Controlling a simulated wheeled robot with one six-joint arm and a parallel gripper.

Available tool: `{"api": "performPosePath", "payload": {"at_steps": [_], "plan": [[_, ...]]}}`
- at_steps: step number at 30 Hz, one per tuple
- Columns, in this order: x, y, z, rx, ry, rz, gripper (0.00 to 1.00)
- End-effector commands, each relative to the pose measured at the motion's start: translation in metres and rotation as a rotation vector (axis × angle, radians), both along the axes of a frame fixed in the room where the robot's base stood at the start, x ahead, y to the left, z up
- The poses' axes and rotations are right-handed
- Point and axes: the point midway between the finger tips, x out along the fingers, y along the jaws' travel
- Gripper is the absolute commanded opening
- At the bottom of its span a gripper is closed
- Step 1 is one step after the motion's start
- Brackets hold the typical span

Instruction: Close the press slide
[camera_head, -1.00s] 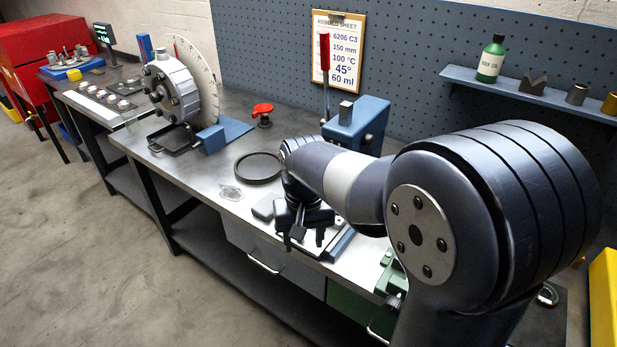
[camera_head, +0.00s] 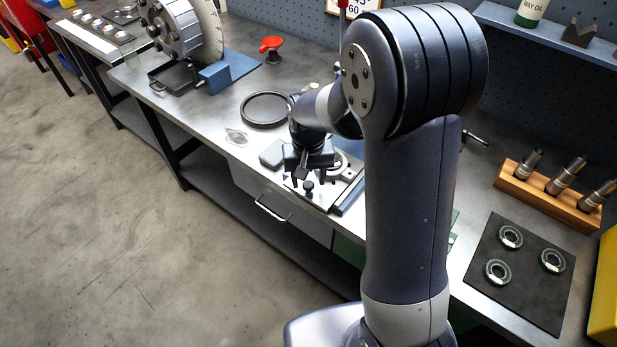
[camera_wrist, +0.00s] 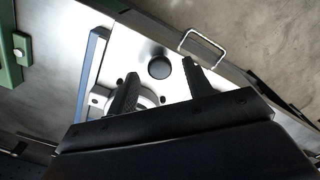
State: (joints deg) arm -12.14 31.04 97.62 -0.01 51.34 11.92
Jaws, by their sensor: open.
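The press slide (camera_head: 327,186) is a pale metal plate with a black round knob (camera_head: 308,186) near its front end, on the bench beside a blue rail (camera_head: 349,197). In the wrist view the slide plate (camera_wrist: 132,58) lies below my gripper (camera_wrist: 160,70), and the knob (camera_wrist: 159,67) appears between the two spread fingers. A round metal seat (camera_wrist: 146,101) on the plate is partly covered by one finger. In the head view my gripper (camera_head: 297,177) is over the slide, open and empty. Contact with the knob cannot be told. My arm hides most of the blue press.
A dark ring (camera_head: 266,110) and a small grey block (camera_head: 272,154) are left of the slide. A drawer handle (camera_head: 270,209) is below the bench edge. A dark mat (camera_head: 520,287) with green-rimmed bearings and a wooden rack (camera_head: 545,195) are at right. A red-topped item (camera_head: 271,46) stands farther back.

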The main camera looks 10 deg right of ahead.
Motion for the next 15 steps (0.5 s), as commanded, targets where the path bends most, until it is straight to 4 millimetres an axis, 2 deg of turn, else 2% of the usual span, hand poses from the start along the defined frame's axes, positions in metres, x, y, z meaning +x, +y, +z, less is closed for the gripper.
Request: {"api": "performPosePath", "payload": {"at_steps": [4,12,15], "plan": [[-0.0006,-0.0001,-0.0094,0.0,0.001,0.0,0.48],[-0.0005,-0.0001,-0.0109,0.0,0.0,0.0,0.48],[-0.0004,-0.0001,-0.0107,0.0,0.0,0.0,0.41]]}}
